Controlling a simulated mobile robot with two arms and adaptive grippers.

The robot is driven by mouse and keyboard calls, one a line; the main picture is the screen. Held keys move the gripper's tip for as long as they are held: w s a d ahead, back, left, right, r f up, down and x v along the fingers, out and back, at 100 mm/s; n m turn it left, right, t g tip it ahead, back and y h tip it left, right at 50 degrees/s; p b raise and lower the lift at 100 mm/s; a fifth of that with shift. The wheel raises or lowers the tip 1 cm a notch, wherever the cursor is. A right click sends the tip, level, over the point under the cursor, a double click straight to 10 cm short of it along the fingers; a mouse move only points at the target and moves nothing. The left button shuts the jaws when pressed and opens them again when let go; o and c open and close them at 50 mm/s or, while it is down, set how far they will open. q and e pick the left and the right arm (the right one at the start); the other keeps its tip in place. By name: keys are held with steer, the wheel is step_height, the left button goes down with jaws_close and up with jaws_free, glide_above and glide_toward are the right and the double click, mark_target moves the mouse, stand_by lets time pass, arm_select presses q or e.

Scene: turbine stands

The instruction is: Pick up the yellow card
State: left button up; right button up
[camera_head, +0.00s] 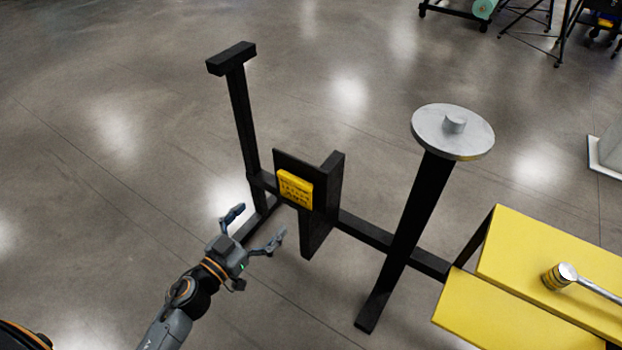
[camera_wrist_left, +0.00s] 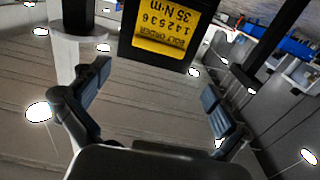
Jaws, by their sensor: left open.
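The yellow card (camera_head: 295,188) rests upright against a small black panel on the black stand. In the left wrist view the yellow card (camera_wrist_left: 172,28) shows upside down, with black print that reads "BOLT ORDER", some digits and "35 N·m". My left gripper (camera_head: 259,228) is open and empty, in front of the card and lower left of it in the head view. In the left wrist view the fingers of my left gripper (camera_wrist_left: 157,105) stand wide apart, with the card beyond them near the top. My right gripper is not in view.
The black stand (camera_head: 240,115) has a tall post left of the card. A second post carries a round grey disc (camera_head: 470,135). A yellow table (camera_head: 500,300) at the right holds a hammer-like tool (camera_head: 562,275). The floor at the left is clear.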

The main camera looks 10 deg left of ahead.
arm_select(q)
glide_toward(293, 183)
steer(key=w, duration=0.2)
steer(key=x, duration=0.2)
steer(key=shift+w+d, duration=0.3)
steer(key=shift+d, duration=0.05)
steer(key=shift+x, duration=0.95)
steer(key=x, duration=0.4)
steer(key=shift+w+d+f, duration=0.1)
steer(key=shift+w+d, duration=0.05)
steer(key=shift+w, duration=0.05)
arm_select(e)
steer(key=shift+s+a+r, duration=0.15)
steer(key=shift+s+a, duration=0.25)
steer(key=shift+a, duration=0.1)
arm_select(q)
steer(key=shift+s, duration=0.1)
steer(key=shift+c, duration=0.4)
steer(key=c, duration=0.6)
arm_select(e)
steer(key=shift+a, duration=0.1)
